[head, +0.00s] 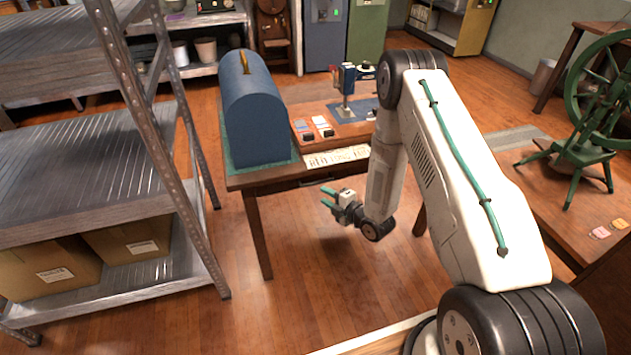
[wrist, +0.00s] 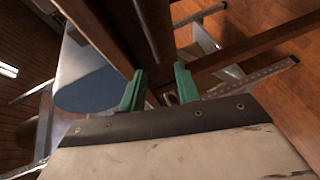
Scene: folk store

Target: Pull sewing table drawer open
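The wooden sewing table (head: 243,181) stands at the middle of the head view, with a sewing machine (head: 347,88) on top. My arm hides the table's right part. My gripper (head: 327,197) has green fingers spread apart and empty, just in front of and slightly below the handle. In the wrist view my gripper (wrist: 159,88) is also open, facing brown wood; a long thin bar (wrist: 147,30) runs beyond the fingers, not clearly identifiable.
A blue domed case (head: 258,110) stands on the table's left end. A metal shelf (head: 75,185) with cardboard boxes (head: 50,268) is at left. A green spinning wheel (head: 585,145) stands on another table (head: 540,190) at right. The floor (head: 320,275) before the sewing table is clear.

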